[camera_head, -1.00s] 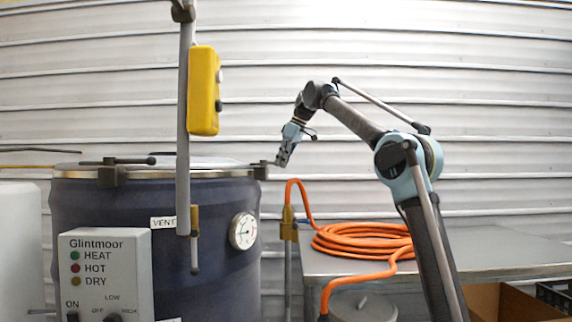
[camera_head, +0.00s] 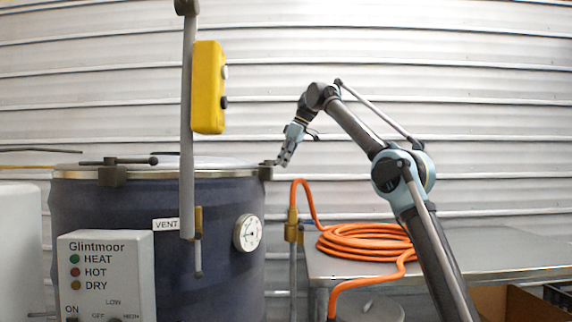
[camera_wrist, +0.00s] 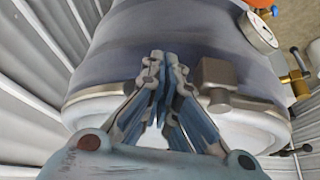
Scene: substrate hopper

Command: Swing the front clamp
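The dark blue drum (camera_head: 110,225) has a pale lid with a metal rim. One clamp (camera_head: 112,172) with a dark T-bar handle sits on the near rim. Another clamp (camera_head: 265,171) sits at the rim's right edge. My gripper (camera_head: 283,162) is just right of and above that right-edge clamp, pointing down. In the wrist view, my gripper (camera_wrist: 164,62) has its fingers drawn together with nothing seen between them. A grey clamp block (camera_wrist: 217,82) stands beside the right finger, apparently apart from it. I cannot tell which clamp is the front one.
A yellow control box (camera_head: 208,87) hangs on a pole before the drum. A dial gauge (camera_head: 247,232) sticks out of the drum. An orange hose (camera_head: 365,242) lies coiled on the metal table (camera_head: 480,262). The Glintmoor panel (camera_head: 105,270) stands at front left.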

